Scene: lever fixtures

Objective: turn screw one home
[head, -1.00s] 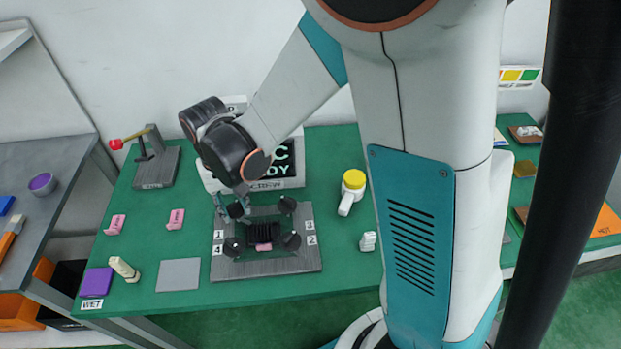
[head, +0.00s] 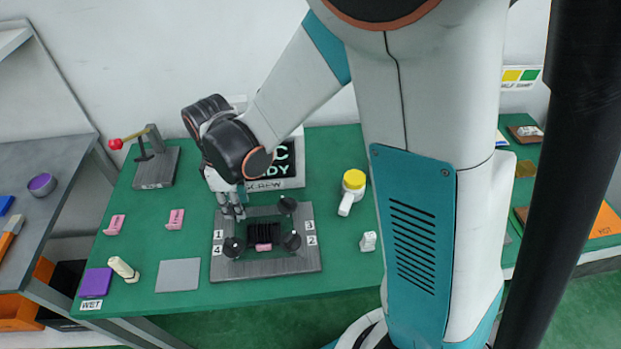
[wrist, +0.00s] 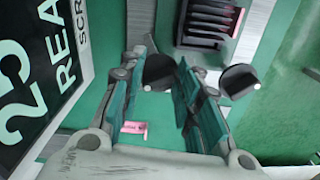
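A grey fixture plate (head: 266,270) carries black round-headed screws at its corners, with labels 1 to 4, around a ribbed black block (head: 263,233). My gripper (head: 233,213) is at the back-left corner by label 1 (head: 219,234), and its fingers hide most of screw one in the head view. In the wrist view, the fingers (wrist: 160,75) are apart with teal pads. The dark head of screw one (wrist: 158,72) shows between or just beyond the fingertips; contact cannot be told. Screw four (wrist: 238,80) is outside the right finger, and also shows in the head view (head: 234,247).
A black-and-white sign (head: 275,165) stands close behind the fixture. The two other screws (head: 287,204) are on its right side. Pink pieces (head: 175,219) and a grey pad (head: 178,275) lie to the left.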

